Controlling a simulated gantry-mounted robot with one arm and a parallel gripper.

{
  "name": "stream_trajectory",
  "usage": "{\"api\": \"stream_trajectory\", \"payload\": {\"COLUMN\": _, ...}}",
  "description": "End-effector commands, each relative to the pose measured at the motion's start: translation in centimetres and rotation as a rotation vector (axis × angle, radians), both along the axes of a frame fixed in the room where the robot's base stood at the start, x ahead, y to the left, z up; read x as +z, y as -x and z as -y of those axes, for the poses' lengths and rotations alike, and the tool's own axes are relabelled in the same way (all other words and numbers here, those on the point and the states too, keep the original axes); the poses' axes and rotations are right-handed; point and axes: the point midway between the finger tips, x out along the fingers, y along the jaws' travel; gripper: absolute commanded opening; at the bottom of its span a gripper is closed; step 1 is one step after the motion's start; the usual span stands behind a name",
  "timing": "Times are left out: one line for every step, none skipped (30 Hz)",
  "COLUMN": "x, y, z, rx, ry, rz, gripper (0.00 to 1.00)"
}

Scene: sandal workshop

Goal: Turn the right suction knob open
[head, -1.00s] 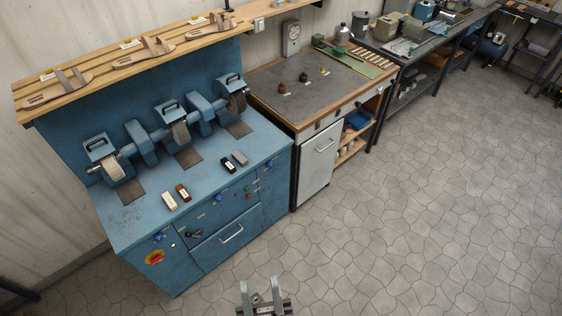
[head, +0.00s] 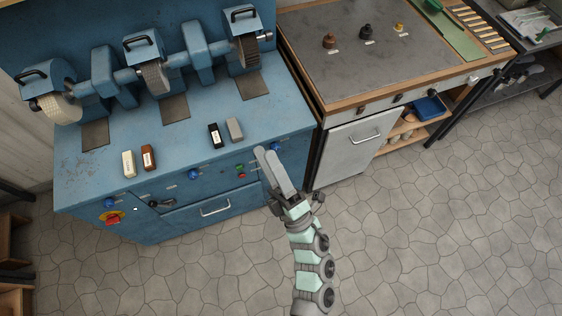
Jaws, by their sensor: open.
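The blue grinding machine (head: 160,215) has blue suction knobs along its front panel. The left knob (head: 108,203) and the middle knob (head: 193,174) are visible in the head view. The right knob is hidden behind my gripper's fingers, so its turned position cannot be seen. My gripper (head: 266,152) is open, with its two long grey fingers pointing at the upper right of the front panel. Whether the fingers touch the knob cannot be told.
Green and red buttons (head: 240,170) sit just left of my gripper. A drawer handle (head: 215,208), a black switch (head: 161,204) and a red-yellow stop switch (head: 112,217) are further left. Labelled blocks (head: 215,136) lie on the machine top. A workbench (head: 375,60) stands to the right.

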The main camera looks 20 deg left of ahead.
Motion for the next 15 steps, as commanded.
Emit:
{"api": "stream_trajectory", "payload": {"x": -5.3, "y": -0.7, "z": -1.0, "rx": -0.042, "ry": 0.102, "rz": 0.032, "gripper": 0.56}}
{"api": "stream_trajectory", "payload": {"x": -7.1, "y": -1.2, "z": -1.5, "rx": -0.074, "ry": 0.165, "rz": 0.051, "gripper": 0.56}}
{"api": "stream_trajectory", "payload": {"x": -9.6, "y": -1.9, "z": -2.0, "rx": -0.116, "ry": 0.247, "rz": 0.081, "gripper": 0.56}}
{"api": "stream_trajectory", "payload": {"x": -11.4, "y": -2.4, "z": -2.4, "rx": -0.144, "ry": 0.310, "rz": 0.107, "gripper": 0.56}}
{"api": "stream_trajectory", "payload": {"x": -13.2, "y": -3.0, "z": -2.6, "rx": -0.175, "ry": 0.372, "rz": 0.134, "gripper": 0.56}}
{"api": "stream_trajectory", "payload": {"x": -15.6, "y": -3.7, "z": -2.9, "rx": -0.217, "ry": 0.455, "rz": 0.171, "gripper": 0.56}}
{"api": "stream_trajectory", "payload": {"x": -17.3, "y": -4.2, "z": -3.1, "rx": -0.246, "ry": 0.516, "rz": 0.204, "gripper": 0.56}}
{"api": "stream_trajectory", "payload": {"x": -19.1, "y": -4.8, "z": -3.2, "rx": -0.276, "ry": 0.578, "rz": 0.238, "gripper": 0.56}}
{"api": "stream_trajectory", "payload": {"x": -21.4, "y": -5.6, "z": -3.2, "rx": -0.319, "ry": 0.659, "rz": 0.284, "gripper": 0.56}}
{"api": "stream_trajectory", "payload": {"x": -23.0, "y": -6.2, "z": -3.2, "rx": -0.348, "ry": 0.720, "rz": 0.321, "gripper": 0.56}}
{"api": "stream_trajectory", "payload": {"x": -24.7, "y": -6.7, "z": -3.2, "rx": -0.379, "ry": 0.781, "rz": 0.360, "gripper": 0.56}}
{"api": "stream_trajectory", "payload": {"x": -26.9, "y": -7.6, "z": -2.9, "rx": -0.422, "ry": 0.861, "rz": 0.410, "gripper": 0.56}}
{"api": "stream_trajectory", "payload": {"x": -28.4, "y": -8.2, "z": -2.7, "rx": -0.452, "ry": 0.920, "rz": 0.453, "gripper": 0.56}}
{"api": "stream_trajectory", "payload": {"x": -29.9, "y": -8.8, "z": -2.5, "rx": -0.481, "ry": 0.978, "rz": 0.495, "gripper": 0.56}}
{"api": "stream_trajectory", "payload": {"x": -31.7, "y": -9.6, "z": -2.1, "rx": -0.522, "ry": 1.053, "rz": 0.547, "gripper": 0.56}}
